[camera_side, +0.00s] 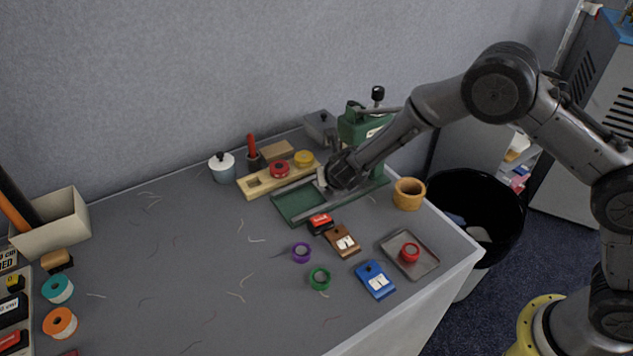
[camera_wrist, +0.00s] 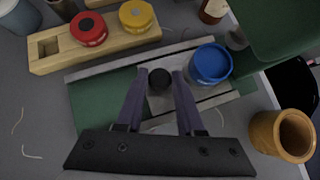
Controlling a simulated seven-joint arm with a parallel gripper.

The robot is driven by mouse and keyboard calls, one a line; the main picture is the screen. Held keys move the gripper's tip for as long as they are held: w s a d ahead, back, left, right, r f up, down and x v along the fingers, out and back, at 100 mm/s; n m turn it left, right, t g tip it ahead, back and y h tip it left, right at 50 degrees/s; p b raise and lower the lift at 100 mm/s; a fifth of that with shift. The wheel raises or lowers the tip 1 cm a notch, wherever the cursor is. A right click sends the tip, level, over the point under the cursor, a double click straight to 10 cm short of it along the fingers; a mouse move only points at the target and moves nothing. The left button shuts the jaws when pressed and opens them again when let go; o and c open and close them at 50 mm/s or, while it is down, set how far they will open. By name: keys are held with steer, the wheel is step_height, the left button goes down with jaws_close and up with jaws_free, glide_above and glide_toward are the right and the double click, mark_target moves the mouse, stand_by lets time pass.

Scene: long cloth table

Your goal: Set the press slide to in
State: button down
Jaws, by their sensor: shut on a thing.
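The green press (camera_side: 362,124) stands at the back right of the table, with its flat green base (camera_side: 292,207) reaching left. My gripper (camera_side: 328,178) is low over this base. In the wrist view my gripper (camera_wrist: 159,79) has its two fingers shut on the black knob (camera_wrist: 159,82) of the press slide. The grey slide plate (camera_wrist: 190,97) lies between the base's rails, and a round blue piece (camera_wrist: 210,62) sits on it, right of the knob. The press head (camera_wrist: 280,28) is farther right, and bare green base (camera_wrist: 103,103) shows left of the slide. In the side view my gripper hides much of the slide.
A wooden block (camera_side: 255,186) with red and yellow round pieces stands behind the base. A wooden cup (camera_side: 408,194) is to the right. Tape rolls, small boxes and a metal tray (camera_side: 421,266) lie in front. The table's middle left holds only thread scraps.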

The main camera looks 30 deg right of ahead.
steer(key=shift+d, duration=0.35)
steer(key=c, duration=0.5)
jaws_free()
steer(key=shift+s+a, duration=0.1)
steer(key=shift+a, duration=0.05)
steer(key=shift+s+a+r, duration=0.1)
steer(key=shift+s+r, duration=0.05)
steer(key=shift+r, duration=0.15)
steer(key=v, duration=1.3)
steer(key=shift+r, duration=0.1)
